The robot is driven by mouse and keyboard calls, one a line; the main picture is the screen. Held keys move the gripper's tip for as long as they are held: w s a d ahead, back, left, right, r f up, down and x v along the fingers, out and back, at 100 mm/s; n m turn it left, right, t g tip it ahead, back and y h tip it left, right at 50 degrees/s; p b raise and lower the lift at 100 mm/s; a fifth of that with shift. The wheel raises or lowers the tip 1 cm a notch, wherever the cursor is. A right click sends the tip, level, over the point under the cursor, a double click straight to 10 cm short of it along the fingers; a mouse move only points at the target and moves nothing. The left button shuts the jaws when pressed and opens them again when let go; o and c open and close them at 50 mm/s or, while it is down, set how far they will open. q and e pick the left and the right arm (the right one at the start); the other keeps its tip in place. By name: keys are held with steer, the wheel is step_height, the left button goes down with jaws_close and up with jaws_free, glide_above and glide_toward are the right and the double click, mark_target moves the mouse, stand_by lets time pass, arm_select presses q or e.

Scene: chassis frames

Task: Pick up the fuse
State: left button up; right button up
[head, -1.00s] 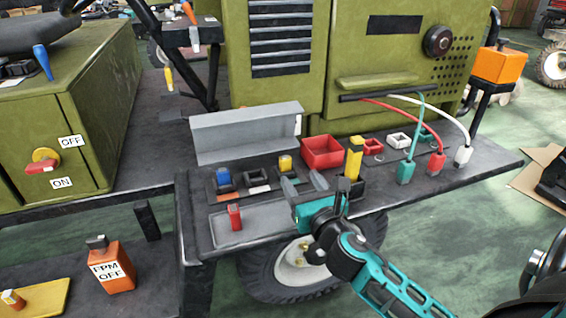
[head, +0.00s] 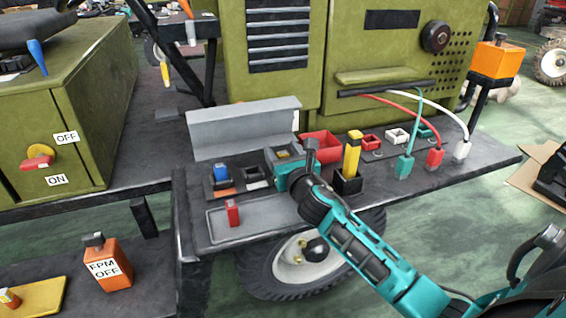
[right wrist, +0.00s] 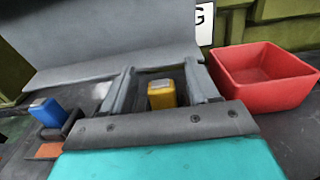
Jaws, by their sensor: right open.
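A yellow fuse (right wrist: 162,95) shows between the two open fingers of my right gripper (right wrist: 161,80) in the right wrist view. I cannot tell whether the fingers touch it. In the head view my right gripper (head: 285,155) hides most of this fuse and its socket. A blue fuse (head: 221,173) stands upright in a black socket to the left; it also shows in the right wrist view (right wrist: 47,112). A red fuse (head: 233,212) stands in the grey tray (head: 265,222). An empty black socket (head: 256,178) is between the blue fuse and my gripper. My left gripper is out of view.
A grey angled panel (head: 240,128) stands behind the sockets. A red bin (head: 320,144) is just right of my gripper. A tall yellow block (head: 352,152) stands in a black holder nearby. Teal, red and white cable plugs (head: 435,158) are farther right.

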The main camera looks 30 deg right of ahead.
steer(key=c, duration=1)
steer(key=shift+c, duration=0.2)
